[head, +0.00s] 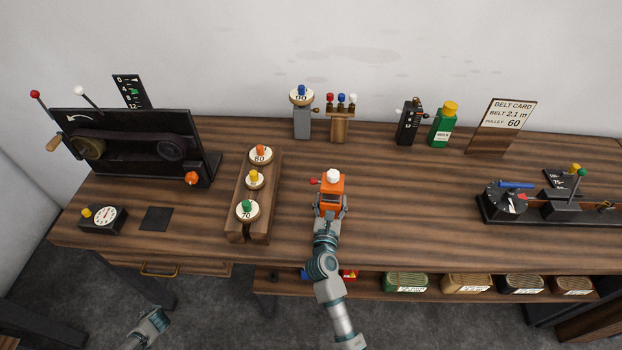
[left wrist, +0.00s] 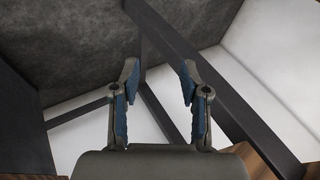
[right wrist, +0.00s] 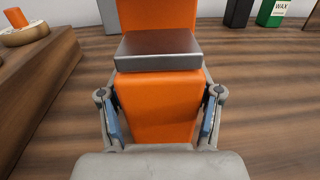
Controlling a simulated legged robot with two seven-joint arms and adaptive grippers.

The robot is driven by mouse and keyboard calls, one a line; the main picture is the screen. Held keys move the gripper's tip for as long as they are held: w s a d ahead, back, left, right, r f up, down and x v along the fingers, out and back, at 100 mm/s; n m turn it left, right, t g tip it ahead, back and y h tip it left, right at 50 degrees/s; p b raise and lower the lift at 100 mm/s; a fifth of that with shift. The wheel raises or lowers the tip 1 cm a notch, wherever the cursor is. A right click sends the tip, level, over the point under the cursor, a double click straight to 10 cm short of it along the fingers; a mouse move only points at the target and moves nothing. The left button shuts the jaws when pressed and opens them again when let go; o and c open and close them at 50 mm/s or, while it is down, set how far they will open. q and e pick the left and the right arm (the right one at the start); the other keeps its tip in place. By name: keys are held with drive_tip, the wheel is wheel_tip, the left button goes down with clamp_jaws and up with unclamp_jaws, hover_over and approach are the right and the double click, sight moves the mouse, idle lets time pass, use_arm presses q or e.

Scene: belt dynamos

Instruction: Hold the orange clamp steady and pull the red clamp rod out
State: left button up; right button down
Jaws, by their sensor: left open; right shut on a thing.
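The orange clamp (head: 333,183) stands upright on the table, with a white knob on top. The red clamp rod (head: 314,181) shows as a small red tip sticking out of the clamp's left side. My right gripper (head: 331,210) is shut on the clamp's near side. In the right wrist view its blue-padded fingers (right wrist: 163,118) lie on both sides of the orange body (right wrist: 160,105), below a grey metal block. The red rod is not seen in that view. My left gripper (head: 152,326) is low at the front left, away from the table top. In the left wrist view its fingers (left wrist: 158,85) are apart and empty.
A wooden rack (head: 238,222) with several labelled pulleys stands left of the clamp. A black belt machine (head: 130,140) is at the far left. A gauge box (head: 103,219) sits near the front left edge. The table right of the clamp is clear up to a dial unit (head: 505,203).

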use_arm(q)
drive_tip(key=w+a+r+n+y, duration=0.1)
drive_tip(key=a+r+n+y, duration=0.1)
drive_tip(key=a+r, duration=0.75)
drive_tip(key=w+a+r+n+y, duration=0.25)
drive_tip(key=a+r, duration=0.25)
drive_tip(key=r, duration=0.9)
drive_tip(key=w+a+r+n+y, duration=0.1)
drive_tip(key=a+r+n+y, duration=0.15)
drive_tip(key=a+r, duration=0.7)
drive_tip(key=w+d+r+n+t+h, duration=0.2)
drive_tip(key=w+d+r+t+h, duration=0.15)
drive_tip(key=w+r, duration=0.5)
drive_tip(key=w+d+r+n+t+h, duration=0.1)
drive_tip(key=w+d+r+t+h, duration=0.3)
drive_tip(key=r, duration=0.8)
drive_tip(key=w+d+h, duration=0.2)
drive_tip(key=d+h, duration=0.2)
drive_tip(key=d, duration=0.1)
drive_tip(key=g+h, duration=0.7)
drive_tip(key=h, duration=1)
approach(312, 179)
drive_tip(key=shift+n+g, duration=0.25)
drive_tip(key=shift+n, duration=0.05)
drive_tip(key=x, duration=0.6)
drive_tip(key=f+x, duration=0.1)
drive_tip(key=x, duration=0.3)
drive_tip(key=shift+w, duration=0.15)
drive_tip(key=shift+c, duration=0.2)
